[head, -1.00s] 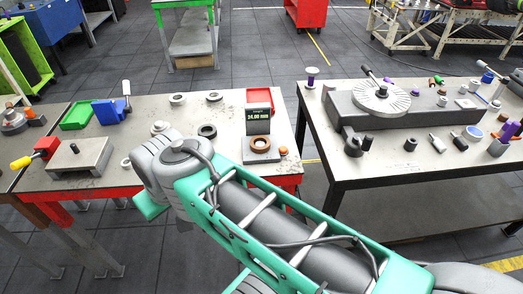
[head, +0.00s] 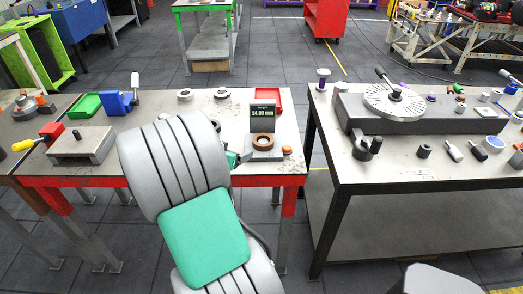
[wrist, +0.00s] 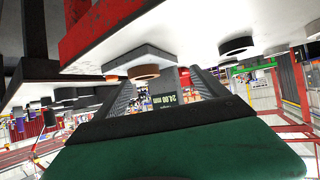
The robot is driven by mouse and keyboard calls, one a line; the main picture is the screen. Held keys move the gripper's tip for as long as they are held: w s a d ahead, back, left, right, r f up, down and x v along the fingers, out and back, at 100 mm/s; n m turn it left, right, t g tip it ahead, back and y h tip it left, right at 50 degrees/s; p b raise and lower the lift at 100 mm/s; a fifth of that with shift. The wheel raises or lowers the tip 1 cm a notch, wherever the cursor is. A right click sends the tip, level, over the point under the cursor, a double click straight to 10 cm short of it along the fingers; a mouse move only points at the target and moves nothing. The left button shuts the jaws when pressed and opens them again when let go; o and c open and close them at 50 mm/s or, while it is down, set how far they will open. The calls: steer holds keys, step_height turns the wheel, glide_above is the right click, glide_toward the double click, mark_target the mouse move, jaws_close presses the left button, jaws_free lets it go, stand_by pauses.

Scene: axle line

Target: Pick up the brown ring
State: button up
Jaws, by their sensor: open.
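The brown ring (head: 263,140) lies flat on the grey base of a gauge stand (head: 266,155) with a small dark display (head: 263,115), near the right end of the left table. In the wrist view, which is upside down, the ring (wrist: 144,72) shows ahead, near the gap between the fingers. My gripper (wrist: 168,78) is open, its two dark fingers apart with nothing between them. In the head view my arm hides most of the gripper; a small green and grey part of it shows just left of the stand.
A red tray (head: 287,101) lies behind the stand and an orange knob (head: 287,150) sits to its right. Pale rings (head: 222,94) lie at the back. A green tray (head: 86,106) and blue block (head: 112,103) stand left. A gap separates the right table (head: 420,180).

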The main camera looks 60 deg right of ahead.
mark_target(264, 141)
steer(key=shift+o, duration=0.3)
steer(key=shift+m+g+h, duration=0.6)
steer(key=shift+h, duration=0.1)
steer(key=s+d, duration=0.1)
steer(key=s+d+f, duration=0.1)
steer(key=d, duration=0.1)
steer(key=s+d, duration=0.1)
steer(key=s, duration=0.1)
steer(key=shift+d+f, duration=0.25)
steer(key=shift+d, duration=0.1)
steer(key=p+x, duration=0.1)
steer(key=x, duration=0.3)
steer(key=p+x, duration=0.1)
steer(key=x, duration=0.1)
steer(key=shift+d+r+p, duration=0.25)
steer(key=shift+p, duration=0.05)
steer(key=shift+w+d+f, duration=0.1)
steer(key=shift+d+f, duration=0.1)
steer(key=shift+d, duration=0.15)
steer(key=shift+c, duration=0.5)
steer(key=shift+a, duration=0.1)
steer(key=c, duration=1.5)
steer(key=shift+r, duration=0.1)
steer(key=shift+c, duration=1.1)
steer(key=shift+r, duration=0.1)
